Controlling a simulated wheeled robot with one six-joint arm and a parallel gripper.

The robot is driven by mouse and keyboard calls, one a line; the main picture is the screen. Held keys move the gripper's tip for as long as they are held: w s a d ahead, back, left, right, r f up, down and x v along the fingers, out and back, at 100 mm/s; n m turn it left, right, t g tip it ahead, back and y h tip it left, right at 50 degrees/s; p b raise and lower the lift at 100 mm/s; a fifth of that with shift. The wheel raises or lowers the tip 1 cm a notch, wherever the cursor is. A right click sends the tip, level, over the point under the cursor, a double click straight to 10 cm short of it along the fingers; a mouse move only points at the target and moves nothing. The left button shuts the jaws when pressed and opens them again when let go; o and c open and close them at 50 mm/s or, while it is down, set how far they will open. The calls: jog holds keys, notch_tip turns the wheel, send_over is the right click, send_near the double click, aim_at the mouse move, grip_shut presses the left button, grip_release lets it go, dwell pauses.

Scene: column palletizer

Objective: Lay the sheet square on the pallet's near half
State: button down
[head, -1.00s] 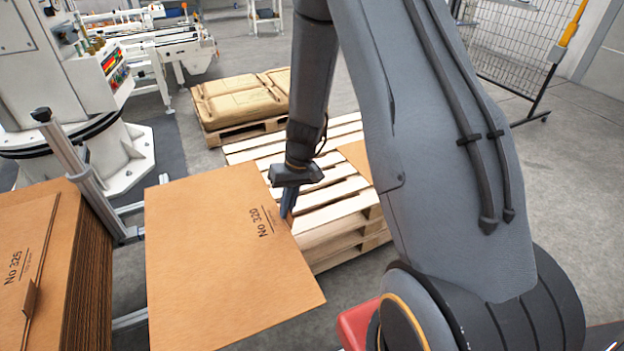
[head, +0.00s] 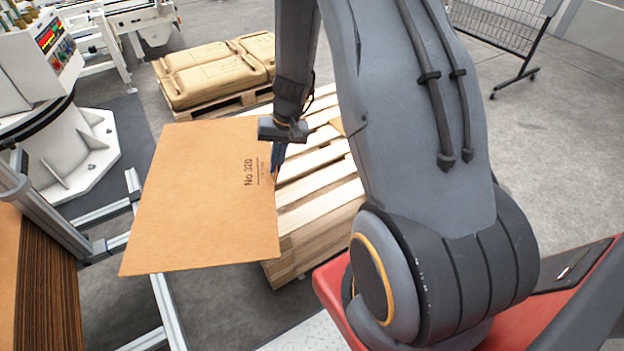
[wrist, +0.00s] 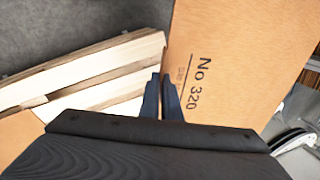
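A brown cardboard sheet (head: 205,195) marked "No 320" hangs level or slightly tilted in the head view, left of the pallet and over its left edge. My gripper (head: 276,170) is shut on the sheet's right edge. In the wrist view the fingers (wrist: 163,100) pinch the edge of the sheet (wrist: 235,60). The wooden pallet stack (head: 318,200) stands right of the sheet, its slats bare where visible. A small brown piece (head: 337,126) shows on it, partly hidden behind my arm. The sheet hides part of the pallet.
A stack of brown sheets (head: 40,290) is at lower left beside a metal rail frame (head: 160,300). A white machine base (head: 70,150) stands at left. A pallet of filled sacks (head: 215,75) is behind. Open floor (head: 560,130) lies at right.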

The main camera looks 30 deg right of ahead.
jog(key=w+d+f+m+t+h+b, duration=0.1)
jog(key=w+d+f+m+b, duration=0.4)
jog(key=d+f+b, duration=0.5)
jog(key=w+d+f+m+t+h+b, duration=0.1)
jog(key=w+d+f+m+b, duration=0.1)
jog(key=d+f+m+b, duration=0.7)
jog(key=shift+n+h, duration=0.3)
jog(key=shift+n, duration=0.1)
jog(key=b+x, duration=0.3)
jog(key=b, duration=0.1)
jog(key=s+b+x, duration=0.1)
jog(key=b+x, duration=0.2)
jog(key=b, duration=0.1)
jog(key=s+a+b+x, duration=0.1)
jog(key=b+x, duration=0.3)
jog(key=shift+a+f, duration=0.1)
jog(key=shift+f, duration=0.1)
jog(key=shift+s+a, duration=0.1)
jog(key=shift+f+b, duration=0.55)
jog(key=c, duration=2.4)
grip_release()
jog(key=shift+c, duration=0.2)
jog(key=o, duration=0.5)
